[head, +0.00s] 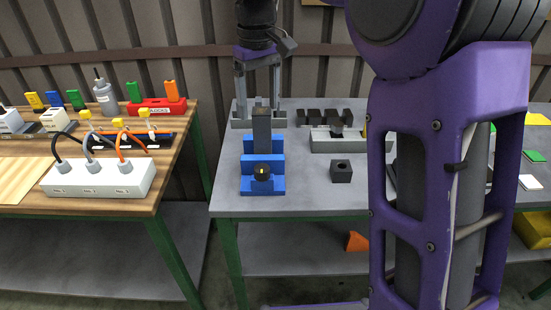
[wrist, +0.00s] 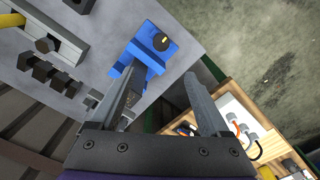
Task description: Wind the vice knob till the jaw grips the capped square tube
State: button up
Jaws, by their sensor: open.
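The blue vice (head: 276,147) stands on the grey table; it also shows in the wrist view (wrist: 139,53). Its round dark knob (head: 262,172) with a yellow mark is on the near side, and it shows in the wrist view (wrist: 160,41). A dark grey square tube (head: 262,130) stands upright in the vice, with a darker top that looks like the cap. My gripper (head: 258,115) is open, fingers pointing down, above and behind the vice. In the wrist view, my gripper's (wrist: 163,72) fingers are spread, and the left one partly hides the vice and tube.
A dark block with a hole (head: 341,171) lies right of the vice. Behind it are a grey fixture (head: 322,146) and a row of black blocks (head: 331,117). A wooden table (head: 180,150) with a white power strip (head: 98,178) stands left, across a gap. My arm hides the table's right part.

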aim_at(262, 168)
notch_tip(262, 168, down, 17)
jog(key=b, duration=0.3)
jog(key=shift+f, duration=0.2)
jog(key=shift+s, duration=0.1)
grip_shut()
dwell(0.4)
